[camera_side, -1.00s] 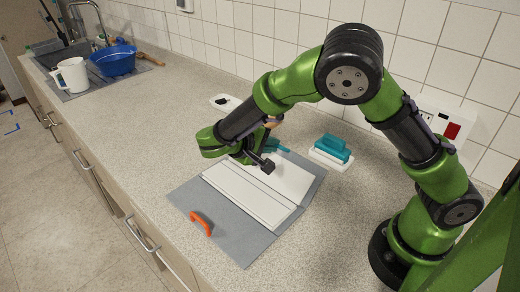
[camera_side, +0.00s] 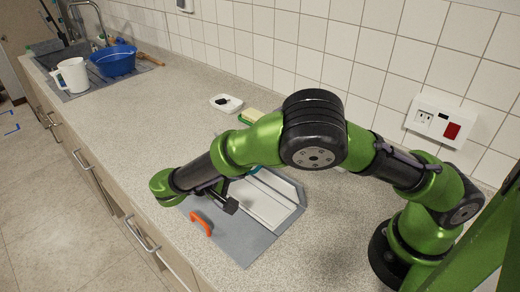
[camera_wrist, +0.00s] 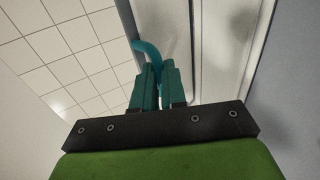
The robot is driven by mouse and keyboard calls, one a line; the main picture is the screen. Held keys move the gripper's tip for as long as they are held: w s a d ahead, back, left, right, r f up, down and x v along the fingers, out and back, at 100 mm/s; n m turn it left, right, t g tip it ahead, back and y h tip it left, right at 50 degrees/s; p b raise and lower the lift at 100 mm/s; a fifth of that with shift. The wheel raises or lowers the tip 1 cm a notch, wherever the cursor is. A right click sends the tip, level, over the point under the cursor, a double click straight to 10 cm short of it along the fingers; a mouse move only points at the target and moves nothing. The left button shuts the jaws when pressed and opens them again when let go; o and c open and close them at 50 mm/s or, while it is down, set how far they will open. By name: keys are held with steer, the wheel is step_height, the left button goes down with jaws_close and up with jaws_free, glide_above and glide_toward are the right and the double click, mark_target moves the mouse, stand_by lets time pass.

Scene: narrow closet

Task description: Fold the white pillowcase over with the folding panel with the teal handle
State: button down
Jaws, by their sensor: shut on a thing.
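The folding board (camera_side: 236,240) lies on the counter with the white pillowcase (camera_side: 268,204) on it. The panel with the teal handle is tilted up, its grey edge (camera_side: 291,186) showing at the right. My gripper (camera_wrist: 159,70) is shut on the teal handle (camera_wrist: 147,48) in the wrist view, where pale cloth (camera_wrist: 215,45) lies along the panel. In the side view only a bit of teal shows below my arm; the fingertips are hidden. The orange handle (camera_side: 201,223) is on the near left flap, which lies flat.
A white dish (camera_side: 226,103) and a yellow-green sponge (camera_side: 248,116) stand by the tiled wall. A blue basin (camera_side: 114,60) and a white jug (camera_side: 72,75) are by the sink. The counter left of the board is clear.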

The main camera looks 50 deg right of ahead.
steer(key=shift+s+a+f, duration=0.15)
steer(key=shift+s+f, duration=0.2)
steer(key=shift+f, duration=0.4)
steer(key=shift+a+f+h, duration=0.5)
steer(key=shift+a+h, duration=0.05)
steer(key=shift+h, duration=0.15)
steer(key=shift+w+a, duration=0.1)
steer(key=shift+a, duration=0.2)
steer(key=c, duration=1.2)
jaws_free()
steer(key=v, duration=1.1)
steer(key=shift+w+a+r, duration=0.2)
steer(key=shift+a+r, duration=0.05)
steer(key=shift+a, duration=0.05)
steer(key=shift+d, duration=0.1)
